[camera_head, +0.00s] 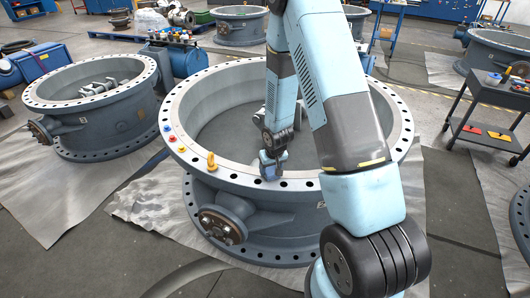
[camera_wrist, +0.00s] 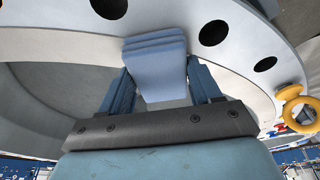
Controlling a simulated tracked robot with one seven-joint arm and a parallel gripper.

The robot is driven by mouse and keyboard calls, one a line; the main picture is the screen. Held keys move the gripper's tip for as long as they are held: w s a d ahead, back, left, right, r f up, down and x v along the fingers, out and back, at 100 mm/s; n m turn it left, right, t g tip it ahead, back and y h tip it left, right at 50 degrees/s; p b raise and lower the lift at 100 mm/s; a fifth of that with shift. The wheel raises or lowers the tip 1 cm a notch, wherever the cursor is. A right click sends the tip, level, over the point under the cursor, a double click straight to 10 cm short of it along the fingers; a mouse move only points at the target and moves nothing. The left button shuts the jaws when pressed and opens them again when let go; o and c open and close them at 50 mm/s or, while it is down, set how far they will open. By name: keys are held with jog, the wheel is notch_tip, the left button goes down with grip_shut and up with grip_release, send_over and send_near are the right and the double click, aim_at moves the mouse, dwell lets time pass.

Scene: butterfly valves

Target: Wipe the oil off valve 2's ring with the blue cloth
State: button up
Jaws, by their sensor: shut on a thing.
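The large grey valve in the middle of the head view has a flat ring (camera_head: 230,166) with bolt holes; I cannot read a number on it. My gripper (camera_head: 271,170) is at the near part of this ring, pointing down. In the wrist view my gripper (camera_wrist: 158,80) is shut on the folded blue cloth (camera_wrist: 156,62), which lies between its two fingers. The cloth is at the ring's face (camera_wrist: 70,42), overlapping it in the picture; firm contact is hard to tell.
A yellow lifting eye (camera_head: 211,161) stands on the ring left of my gripper, also in the wrist view (camera_wrist: 291,98). Red and blue small items (camera_head: 169,133) sit further left on the ring. Another valve (camera_head: 100,100) is at left, a black cart (camera_head: 485,115) at right.

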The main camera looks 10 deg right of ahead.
aim_at(267, 169)
jog(key=shift+w+a, duration=0.15)
jog(key=shift+a, duration=0.3)
jog(key=shift+w+a, duration=0.1)
jog(key=shift+a, duration=0.2)
jog(key=shift+d+r, duration=0.2)
jog(key=shift+r, duration=0.95)
jog(key=shift+a+r, duration=0.25)
jog(key=shift+r, duration=0.85)
jog(key=shift+d+r, duration=0.1)
jog(key=shift+r, duration=1.55)
jog(key=shift+d, duration=0.1)
